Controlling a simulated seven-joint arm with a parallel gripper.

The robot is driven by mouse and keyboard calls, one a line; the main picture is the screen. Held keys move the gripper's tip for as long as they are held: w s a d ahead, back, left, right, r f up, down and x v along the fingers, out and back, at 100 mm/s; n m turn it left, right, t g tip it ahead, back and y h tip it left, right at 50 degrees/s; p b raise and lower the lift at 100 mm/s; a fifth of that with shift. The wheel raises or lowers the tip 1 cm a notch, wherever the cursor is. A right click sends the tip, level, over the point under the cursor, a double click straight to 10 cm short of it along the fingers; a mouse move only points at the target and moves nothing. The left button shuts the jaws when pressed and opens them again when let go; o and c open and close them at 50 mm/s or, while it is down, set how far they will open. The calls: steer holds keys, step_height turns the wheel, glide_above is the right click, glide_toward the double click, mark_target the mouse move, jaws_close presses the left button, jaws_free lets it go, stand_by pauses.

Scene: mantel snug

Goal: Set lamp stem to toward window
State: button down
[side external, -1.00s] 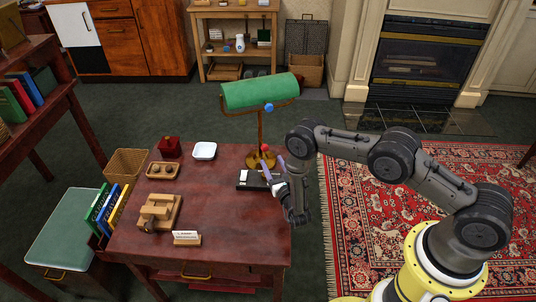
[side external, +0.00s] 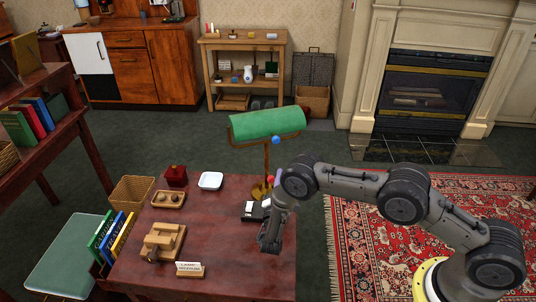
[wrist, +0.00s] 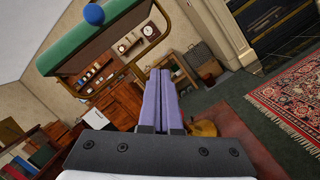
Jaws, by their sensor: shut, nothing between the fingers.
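The desk lamp has a long green shade (side external: 267,123), a brass stem (side external: 267,160) and a round brass base (side external: 260,190). A blue ball (side external: 276,140) hangs at the shade's front, and a small red ball shows low by the stem. My gripper (side external: 275,184) is close beside the lower stem, fingers pointing up; contact cannot be told. In the wrist view its purple fingers (wrist: 165,78) are together and empty. There the green shade (wrist: 92,45) and blue ball (wrist: 94,14) are upper left, and the brass base (wrist: 203,128) is right of the fingers. The lower stem is largely hidden there.
The lamp stands at the back right of the red-brown desk (side external: 222,235). A white dish (side external: 210,181), a wooden tray (side external: 168,199), a wooden block piece (side external: 163,242) and a name card (side external: 189,269) lie leftward.

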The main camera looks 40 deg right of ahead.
steer(key=a+r+m+g+h, duration=0.1)
steer(key=a+r+m+g, duration=0.1)
steer(key=a+r+m, duration=0.45)
steer(key=a+r+m+g, duration=0.2)
steer(key=a+r+m, duration=0.1)
steer(key=a, duration=0.6)
steer(key=w+d+r, duration=0.1)
steer(key=w+d, duration=0.2)
steer(key=d, duration=0.9)
steer(key=shift+w+d+r+t, duration=0.2)
steer(key=shift+d+r+t, duration=0.05)
steer(key=shift+r+t, duration=0.15)
